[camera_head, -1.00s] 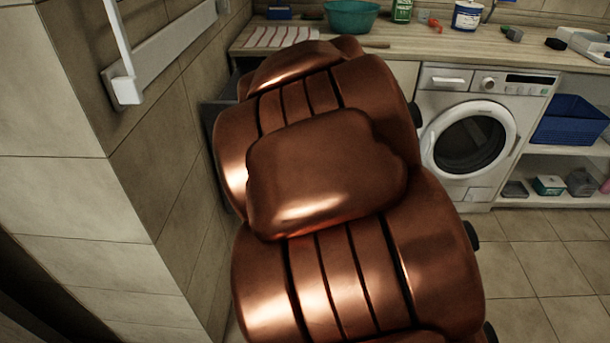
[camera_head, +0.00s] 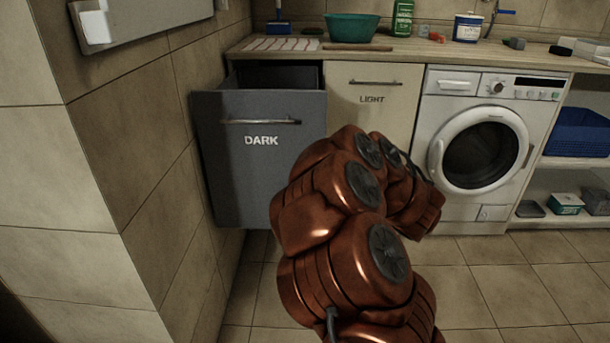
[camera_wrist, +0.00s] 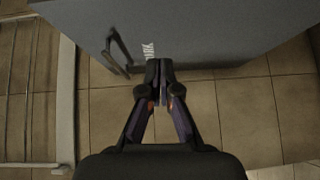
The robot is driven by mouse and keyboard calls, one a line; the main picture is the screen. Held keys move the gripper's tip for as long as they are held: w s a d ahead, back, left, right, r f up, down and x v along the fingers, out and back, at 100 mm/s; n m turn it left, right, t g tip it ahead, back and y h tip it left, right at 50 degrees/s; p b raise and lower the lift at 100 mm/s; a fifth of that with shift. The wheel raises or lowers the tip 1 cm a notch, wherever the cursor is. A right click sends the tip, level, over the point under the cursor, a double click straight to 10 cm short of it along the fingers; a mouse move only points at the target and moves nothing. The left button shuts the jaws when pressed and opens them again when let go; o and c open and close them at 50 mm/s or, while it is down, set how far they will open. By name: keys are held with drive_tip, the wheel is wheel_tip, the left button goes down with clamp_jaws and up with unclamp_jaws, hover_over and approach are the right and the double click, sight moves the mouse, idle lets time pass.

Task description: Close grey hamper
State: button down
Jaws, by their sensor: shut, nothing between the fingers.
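The grey hamper (camera_head: 262,165), marked DARK, stands pulled out from under the counter in the head view, with a dark gap showing behind its front panel. Its bar handle (camera_head: 261,121) runs across the upper front. In the wrist view the grey front panel (camera_wrist: 215,30) fills the top, with the handle (camera_wrist: 118,52) at upper left. My gripper (camera_wrist: 160,66) is shut and empty, its fingertips close to the panel near the lettering. I cannot tell whether they touch it. In the head view my gripper is hidden behind my copper arm, which covers the hamper's lower right.
A cream LIGHT hamper (camera_head: 371,105) and a washing machine (camera_head: 484,150) stand to the right under the wooden counter (camera_head: 400,52). A tiled wall (camera_head: 130,140) rises close on the left. A white rack (camera_wrist: 64,105) lies left in the wrist view. The tiled floor at right is clear.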

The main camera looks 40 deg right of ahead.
wheel_tip(320, 180, down, 3)
drive_tip(key=s+a+n+y+b, duration=0.1)
drive_tip(key=y, duration=0.1)
drive_tip(key=b, duration=0.1)
approach(297, 154)
drive_tip(key=w+a, duration=0.3)
drive_tip(key=w, duration=0.1)
drive_tip(key=shift+w+d+f+t+b, duration=0.15)
drive_tip(key=shift+w+d+b, duration=0.1)
drive_tip(key=shift+w+d, duration=0.3)
drive_tip(key=shift+w+d+f+t+b, duration=0.15)
drive_tip(key=shift+w+d+f+b, duration=0.1)
drive_tip(key=shift+w+d, duration=0.35)
drive_tip(key=shift+w+r, duration=0.1)
drive_tip(key=shift+w, duration=0.05)
